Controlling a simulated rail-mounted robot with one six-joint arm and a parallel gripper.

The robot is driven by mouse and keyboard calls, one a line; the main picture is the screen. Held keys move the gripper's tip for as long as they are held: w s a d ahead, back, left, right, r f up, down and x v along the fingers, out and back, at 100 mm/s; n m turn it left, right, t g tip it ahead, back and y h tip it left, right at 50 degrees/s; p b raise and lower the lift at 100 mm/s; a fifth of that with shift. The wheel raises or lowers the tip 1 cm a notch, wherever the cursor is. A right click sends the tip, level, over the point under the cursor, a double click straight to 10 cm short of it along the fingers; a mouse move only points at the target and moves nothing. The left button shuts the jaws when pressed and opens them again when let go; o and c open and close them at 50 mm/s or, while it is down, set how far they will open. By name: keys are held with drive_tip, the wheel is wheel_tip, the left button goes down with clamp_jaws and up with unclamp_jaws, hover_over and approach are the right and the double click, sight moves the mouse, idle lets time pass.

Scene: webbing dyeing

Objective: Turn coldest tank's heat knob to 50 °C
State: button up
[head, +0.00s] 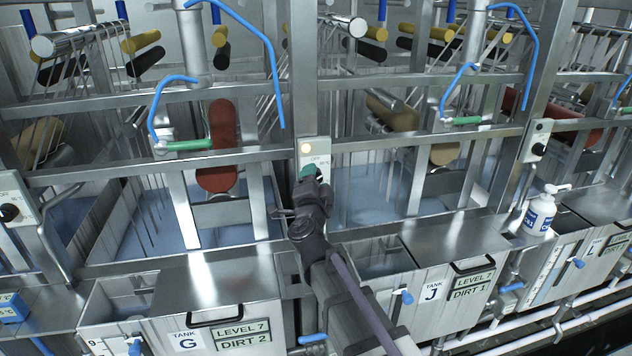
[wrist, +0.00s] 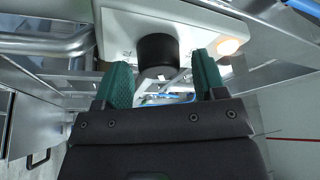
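The heat knob (wrist: 157,50) is a black cylinder on a pale control panel (wrist: 115,32), seen in the wrist view. In the head view, the panel (head: 307,152) is on the post between tank G (head: 160,335) and tank J (head: 408,325), with "OFF" and another marking on its face. My gripper (wrist: 163,78) has green fingers spread to either side of the knob, with a visible gap at least on the right. In the head view my gripper (head: 312,174) covers the knob. The knob's setting cannot be read.
A lamp (wrist: 228,46) glows on the panel. Similar knob panels are at the far left (head: 12,205) and right (head: 537,142). A white bottle (head: 540,212) stands at right. Metal rails and posts surround my arm.

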drive_tip(key=d+b+v, duration=0.1)
drive_tip(key=b+v, duration=0.1)
drive_tip(key=v, duration=0.8)
drive_tip(key=shift+s+a, duration=0.4)
drive_tip(key=shift+a, duration=0.1)
